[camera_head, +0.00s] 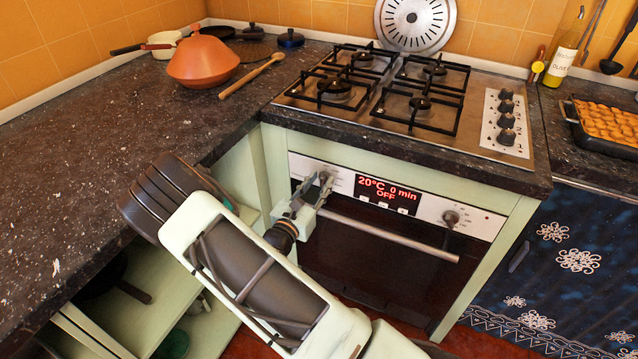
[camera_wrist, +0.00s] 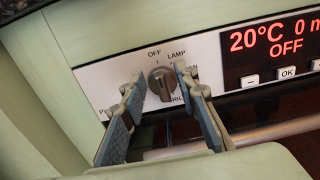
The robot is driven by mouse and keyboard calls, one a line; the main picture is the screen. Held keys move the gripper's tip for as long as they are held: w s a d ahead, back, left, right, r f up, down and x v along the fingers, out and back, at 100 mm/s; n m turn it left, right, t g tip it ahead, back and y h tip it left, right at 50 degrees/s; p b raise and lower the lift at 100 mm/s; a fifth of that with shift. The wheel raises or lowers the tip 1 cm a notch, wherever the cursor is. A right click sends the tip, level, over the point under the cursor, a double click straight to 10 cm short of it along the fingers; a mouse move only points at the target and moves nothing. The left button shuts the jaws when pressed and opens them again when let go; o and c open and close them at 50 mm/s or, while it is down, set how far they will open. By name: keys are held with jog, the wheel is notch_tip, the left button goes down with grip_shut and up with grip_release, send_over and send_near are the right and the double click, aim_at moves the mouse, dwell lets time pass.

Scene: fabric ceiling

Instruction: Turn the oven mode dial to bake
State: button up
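The oven (camera_head: 372,262) is built in below the hob, with a white control panel and a red display (camera_head: 388,193) reading 20°C, 0 min, OFF. The mode dial (camera_wrist: 161,83) is a grey knob at the left of the panel, with its ridge pointing near OFF. Around it I read OFF, LAMP and partly hidden labels, one ending in "RIL". My gripper (camera_wrist: 158,88) is open, its two fingers on either side of the dial. I cannot tell whether the fingers touch it. In the head view my gripper (camera_head: 310,190) partly covers the dial.
A second knob (camera_head: 450,217) is at the panel's right. The oven handle (camera_head: 390,232) runs just below the panel. The countertop edge (camera_head: 400,137) overhangs above it. Open shelves (camera_head: 140,325) are to the left, and a blue patterned curtain (camera_head: 560,260) to the right.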

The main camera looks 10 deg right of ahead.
jog(key=shift+c, duration=0.5)
grip_shut()
